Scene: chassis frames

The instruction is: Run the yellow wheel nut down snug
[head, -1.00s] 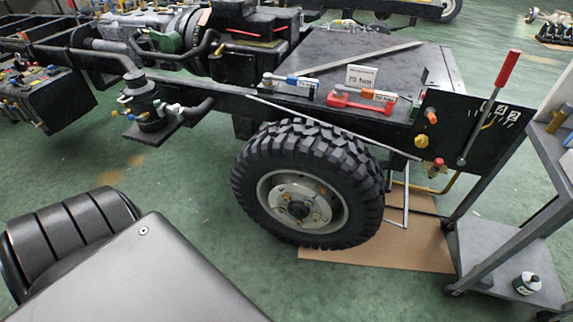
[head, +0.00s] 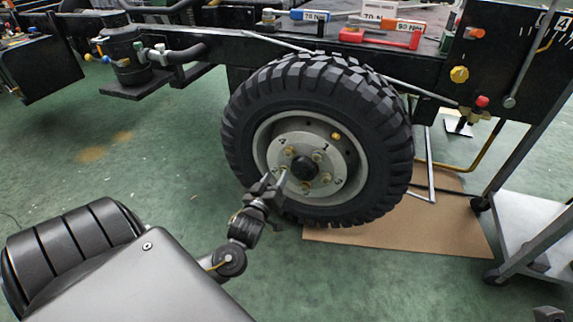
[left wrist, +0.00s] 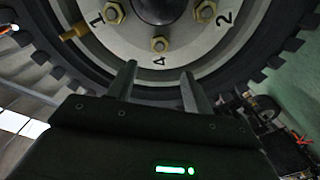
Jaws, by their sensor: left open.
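The wheel (head: 236,130) stands upright under the chassis, with a grey rim and a numbered hub plate. Several brass-yellow wheel nuts ring the dark hub cap (head: 303,168); I cannot tell one yellower nut among them. My left gripper (head: 274,178) is at the lower left of the hub, in front of the rim, open and empty.
A yellow valve stem (left wrist: 75,32) sticks out of the rim near number 1. A red torque tool (head: 378,36) lies on the chassis above. A grey cart (head: 525,235) stands at the right. Brown cardboard (head: 440,228) lies under the wheel. The floor to the left is clear.

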